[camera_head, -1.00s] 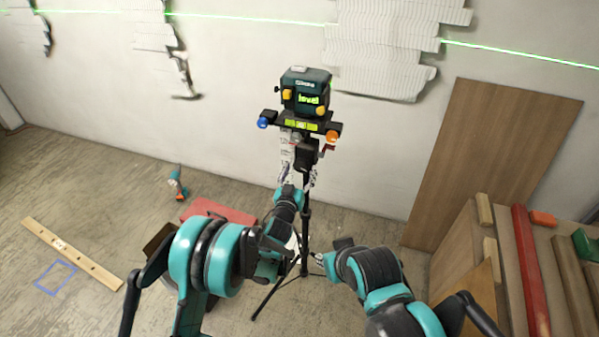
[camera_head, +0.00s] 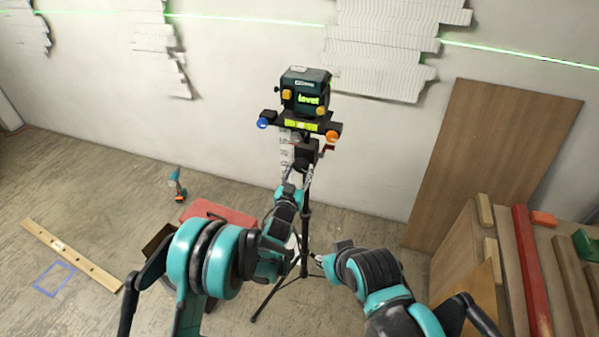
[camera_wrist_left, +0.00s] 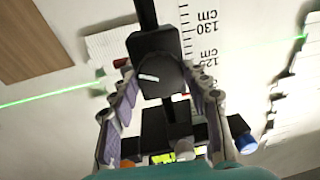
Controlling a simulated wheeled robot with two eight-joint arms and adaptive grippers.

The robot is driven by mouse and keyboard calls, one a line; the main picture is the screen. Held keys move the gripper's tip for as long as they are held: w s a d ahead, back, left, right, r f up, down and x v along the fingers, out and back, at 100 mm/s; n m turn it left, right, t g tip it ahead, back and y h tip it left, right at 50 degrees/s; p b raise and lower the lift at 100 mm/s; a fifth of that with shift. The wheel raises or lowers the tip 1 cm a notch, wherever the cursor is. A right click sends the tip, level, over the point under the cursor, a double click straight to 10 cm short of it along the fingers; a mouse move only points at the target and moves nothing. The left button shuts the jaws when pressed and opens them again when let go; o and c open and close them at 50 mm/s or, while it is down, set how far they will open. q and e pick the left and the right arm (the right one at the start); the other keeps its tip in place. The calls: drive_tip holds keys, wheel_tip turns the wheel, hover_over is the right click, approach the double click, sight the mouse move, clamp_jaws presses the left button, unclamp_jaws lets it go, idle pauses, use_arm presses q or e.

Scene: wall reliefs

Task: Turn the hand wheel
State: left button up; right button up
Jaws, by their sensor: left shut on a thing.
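The hand wheel (camera_wrist_left: 158,78) is a dark round knob with a white mark, below the laser level on the tripod column. In the wrist view, my left gripper (camera_wrist_left: 157,70) has its two fingers on either side of the wheel and is shut on it. In the head view, my left gripper (camera_head: 298,170) reaches up to the black tripod head (camera_head: 306,151), where the wheel is mostly hidden. The green-black laser level (camera_head: 305,92) stands upright above, its display lit. My right gripper (camera_head: 319,259) is low beside the tripod, too small to read.
Tripod legs (camera_head: 270,298) spread between my arms. A red box (camera_head: 225,212) and a drill (camera_head: 177,186) lie behind my left arm. A brown board (camera_head: 490,160) leans on the wall at right, near a bench of timber pieces (camera_head: 533,270). White reliefs (camera_head: 390,45) hang on the wall.

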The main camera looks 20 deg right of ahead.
use_arm(q)
drive_tip(key=m+b, duration=0.1)
drive_tip(key=m, duration=0.2)
drive_tip(key=shift+f+b, duration=0.15)
drive_tip(key=shift+b, duration=0.2)
drive_tip(key=m+b, duration=0.1)
drive_tip(key=m, duration=0.3)
drive_tip(key=m+b, duration=0.1)
drive_tip(key=m, duration=0.3)
drive_tip(key=shift+h+b, duration=0.4)
drive_tip(key=m+b, duration=0.1)
drive_tip(key=m, duration=0.3)
drive_tip(key=shift+w+a+h, duration=0.1)
drive_tip(key=shift+h, duration=0.3)
drive_tip(key=m, duration=0.3)
drive_tip(key=shift+m, duration=0.4)
drive_tip(key=m, duration=0.3)
drive_tip(key=shift+h+b, duration=0.35)
drive_tip(key=shift+h, duration=0.05)
drive_tip(key=m, duration=0.3)
drive_tip(key=shift+m+g, duration=0.4)
drive_tip(key=shift+a+m, duration=0.1)
drive_tip(key=shift+m, duration=1.6)
